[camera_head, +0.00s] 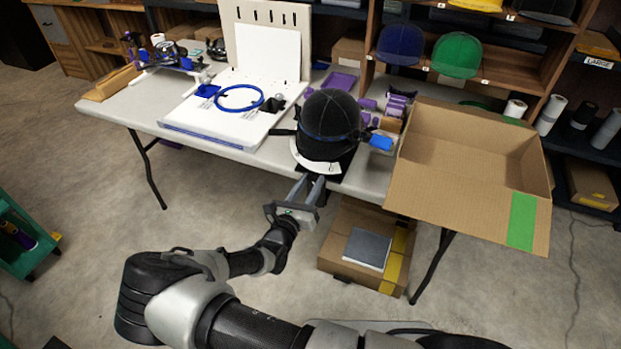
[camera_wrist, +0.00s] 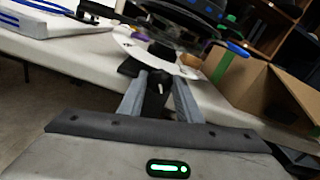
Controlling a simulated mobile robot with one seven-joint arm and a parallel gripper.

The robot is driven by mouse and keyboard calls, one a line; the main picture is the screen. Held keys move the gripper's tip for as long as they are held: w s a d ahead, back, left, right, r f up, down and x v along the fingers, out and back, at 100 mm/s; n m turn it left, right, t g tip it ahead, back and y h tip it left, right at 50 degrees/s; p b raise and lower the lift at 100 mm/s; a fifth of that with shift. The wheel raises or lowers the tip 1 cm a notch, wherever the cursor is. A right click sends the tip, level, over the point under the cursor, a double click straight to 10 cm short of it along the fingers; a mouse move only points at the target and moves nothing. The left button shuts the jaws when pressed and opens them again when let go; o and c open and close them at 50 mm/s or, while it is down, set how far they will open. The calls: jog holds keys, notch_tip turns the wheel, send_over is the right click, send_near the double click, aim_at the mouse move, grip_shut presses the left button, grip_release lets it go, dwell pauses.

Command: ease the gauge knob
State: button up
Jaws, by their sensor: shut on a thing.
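In the wrist view, a black knob (camera_wrist: 155,100) with a white pointer mark sits between the two grey fingers of my gripper (camera_wrist: 158,85). The gripper is shut on the knob, and the fingers hide its sides. In the head view, my gripper (camera_head: 309,181) is at the front edge of the table, below the black cap (camera_head: 331,112). The cap sits on a stand with a blue strap around it. A white curved plate (camera_head: 304,158) lies under its front; I cannot read any marks on it. The knob is not clear in the head view.
The folding table (camera_head: 222,152) carries a white board (camera_head: 217,116) with a blue hoop (camera_head: 239,97) to the left. An open cardboard box (camera_head: 465,205) is close on the right. Another box (camera_head: 347,262) stands on the floor below.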

jog(key=n+p, duration=0.1)
jog(key=n, duration=0.4)
jog(key=shift+n+p, duration=0.3)
jog(key=shift+p, duration=0.05)
jog(key=n, duration=0.5)
jog(key=shift+f, duration=0.1)
jog(key=o, duration=1)
jog(key=shift+o, duration=0.2)
jog(key=p+v, duration=0.2)
jog(key=v, duration=1.5)
jog(key=shift+s, duration=0.2)
jog(key=shift+a, duration=0.1)
